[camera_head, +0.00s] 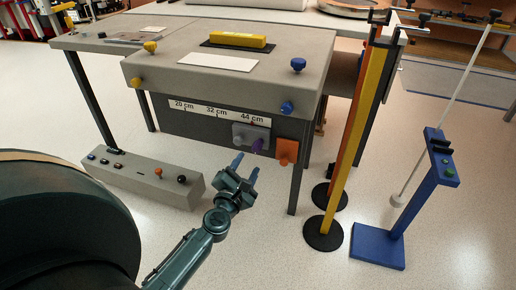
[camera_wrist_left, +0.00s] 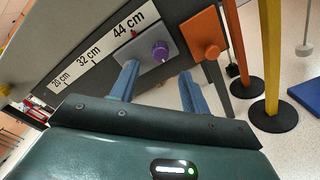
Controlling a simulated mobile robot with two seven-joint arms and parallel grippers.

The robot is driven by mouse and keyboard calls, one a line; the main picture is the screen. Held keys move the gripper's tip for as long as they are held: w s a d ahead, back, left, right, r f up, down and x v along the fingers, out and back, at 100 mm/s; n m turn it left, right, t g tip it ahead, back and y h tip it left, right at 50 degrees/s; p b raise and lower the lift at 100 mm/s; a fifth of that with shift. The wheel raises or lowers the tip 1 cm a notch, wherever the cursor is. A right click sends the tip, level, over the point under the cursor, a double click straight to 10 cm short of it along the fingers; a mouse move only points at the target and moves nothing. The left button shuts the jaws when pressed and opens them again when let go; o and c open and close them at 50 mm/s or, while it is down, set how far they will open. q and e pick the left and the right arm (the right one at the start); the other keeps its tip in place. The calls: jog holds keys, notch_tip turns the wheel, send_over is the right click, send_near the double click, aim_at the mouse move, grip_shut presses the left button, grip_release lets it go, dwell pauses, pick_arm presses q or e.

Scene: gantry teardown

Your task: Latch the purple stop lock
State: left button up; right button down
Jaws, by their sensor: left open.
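The purple stop lock (camera_head: 257,145) is a small round knob on a grey sliding stop plate (camera_head: 243,132), on the front of the grey table below the 44 cm mark. In the left wrist view the purple knob (camera_wrist_left: 160,50) sits on the grey plate (camera_wrist_left: 142,56), beyond and between my fingertips. My left gripper (camera_head: 246,168) is open and empty, just below and in front of the lock; its two blue fingers also show in the left wrist view (camera_wrist_left: 158,78). They look apart from the knob. My right gripper is not in view.
An orange plate (camera_head: 287,151) hangs just right of the lock. A scale strip (camera_head: 219,116) runs above it. Yellow and orange posts (camera_head: 345,155) on black bases and a blue stand (camera_head: 414,196) stand to the right. A grey control box (camera_head: 143,177) lies on the floor at left.

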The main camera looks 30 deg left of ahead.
aim_at(255, 151)
pick_arm(q)
jog(key=b+x, duration=0.1)
jog(key=x, duration=0.8)
jog(key=shift+d, duration=0.1)
jog(key=shift+c, duration=0.5)
jog(key=c, duration=0.9)
